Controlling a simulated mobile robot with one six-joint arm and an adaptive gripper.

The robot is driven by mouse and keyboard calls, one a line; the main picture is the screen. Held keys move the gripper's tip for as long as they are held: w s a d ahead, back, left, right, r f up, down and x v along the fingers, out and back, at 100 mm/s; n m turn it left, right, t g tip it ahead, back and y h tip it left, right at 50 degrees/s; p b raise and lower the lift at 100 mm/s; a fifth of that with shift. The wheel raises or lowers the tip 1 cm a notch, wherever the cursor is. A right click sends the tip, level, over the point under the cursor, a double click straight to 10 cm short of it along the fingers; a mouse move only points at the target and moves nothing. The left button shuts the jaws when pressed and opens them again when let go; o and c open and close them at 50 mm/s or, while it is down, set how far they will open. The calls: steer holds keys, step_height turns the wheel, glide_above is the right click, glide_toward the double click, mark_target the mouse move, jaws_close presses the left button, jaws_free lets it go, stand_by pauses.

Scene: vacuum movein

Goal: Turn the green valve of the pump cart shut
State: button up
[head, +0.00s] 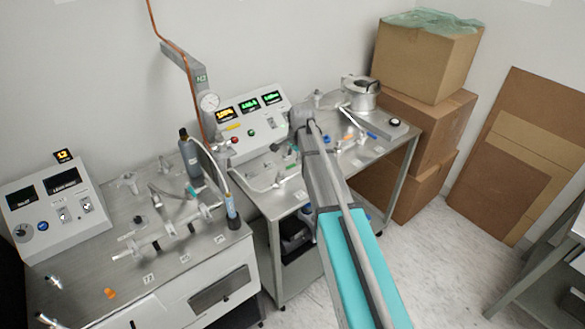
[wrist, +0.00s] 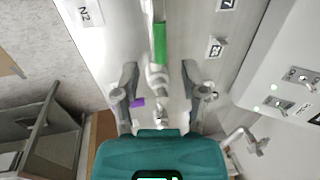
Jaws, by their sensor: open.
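The green valve handle (wrist: 160,43) is a straight bar in the upper middle of the wrist view, on a pale metal valve body (wrist: 157,78). My gripper (wrist: 160,75) is open, with one finger on each side of this valve body. The green handle lies just beyond the fingertips, along the midline. No contact shows, and I cannot tell the height gap. In the head view my arm reaches over the middle cart (head: 262,203), and the fingertips are too small and covered to make out. I cannot tell from these views whether the valve is open or shut.
A purple handle (wrist: 138,102) is close to the left finger. A panel with toggle switches (wrist: 290,90) stands at the right in the wrist view. A console with lit displays (head: 250,125) backs the cart. Cardboard boxes (head: 425,65) stand right; another bench with pipework is left.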

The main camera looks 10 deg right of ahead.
mark_target(292, 165)
steer(key=shift+w+a+f+b, duration=0.1)
steer(key=shift+w+f+b, duration=0.1)
steer(key=shift+f+b, duration=0.7)
steer(key=shift+w+a+f+b, duration=0.15)
steer(key=shift+f+b, duration=0.5)
steer(key=shift+f, duration=0.35)
steer(key=shift+d, duration=0.1)
steer(key=shift+c, duration=0.2)
jaws_close()
